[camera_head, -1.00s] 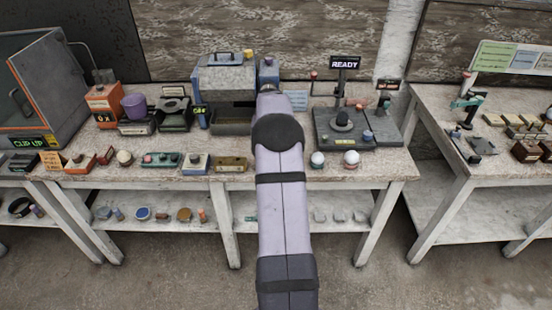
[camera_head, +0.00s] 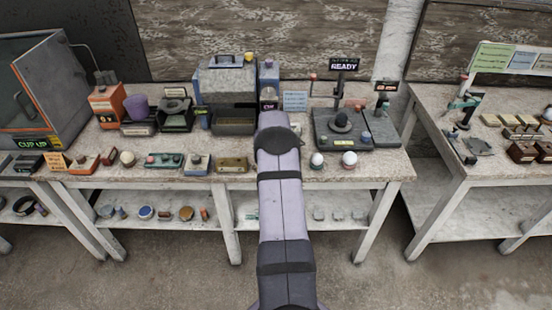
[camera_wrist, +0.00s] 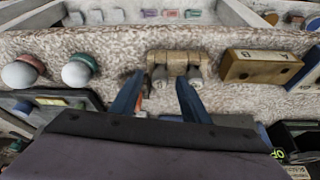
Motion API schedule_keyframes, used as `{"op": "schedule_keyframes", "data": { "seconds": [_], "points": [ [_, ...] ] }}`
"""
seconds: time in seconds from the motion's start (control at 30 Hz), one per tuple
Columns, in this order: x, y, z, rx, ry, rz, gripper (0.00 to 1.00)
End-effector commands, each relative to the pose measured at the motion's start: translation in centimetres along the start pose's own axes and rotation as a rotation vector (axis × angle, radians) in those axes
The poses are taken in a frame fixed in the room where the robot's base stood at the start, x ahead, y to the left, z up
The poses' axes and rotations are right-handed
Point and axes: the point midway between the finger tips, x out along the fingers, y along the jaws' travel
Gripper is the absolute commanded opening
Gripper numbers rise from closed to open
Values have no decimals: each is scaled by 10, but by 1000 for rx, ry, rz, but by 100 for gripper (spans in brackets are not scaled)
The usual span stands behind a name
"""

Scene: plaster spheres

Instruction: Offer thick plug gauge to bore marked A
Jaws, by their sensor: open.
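My gripper (camera_wrist: 160,98) shows in the wrist view as two blue fingers, spread apart with nothing clearly held. Beyond the fingertips, a tan rest (camera_wrist: 174,57) stands near the bench edge with two grey, rounded pieces, a left one (camera_wrist: 159,77) and a right one (camera_wrist: 194,76). They look like plug gauges; I cannot tell which is thicker. The brass block marked B and A (camera_wrist: 262,67) lies right of the rest, with A on its right side. It also shows in the head view (camera_head: 232,164). There my arm hides the rest and the gripper.
Speckled bench top is bare between rest and spheres.

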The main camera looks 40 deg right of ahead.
Motion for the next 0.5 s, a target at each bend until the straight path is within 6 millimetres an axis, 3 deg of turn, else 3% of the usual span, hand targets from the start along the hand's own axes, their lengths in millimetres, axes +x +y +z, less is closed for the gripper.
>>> {"op": "schedule_keyframes", "data": {
  "seconds": [0.23,0.4,0.5],
  "points": [
    [1,0,0,0,0,0,42],
    [1,0,0,0,0,0,1],
    [0,0,-1,0,2,0,0]
  ]
}}
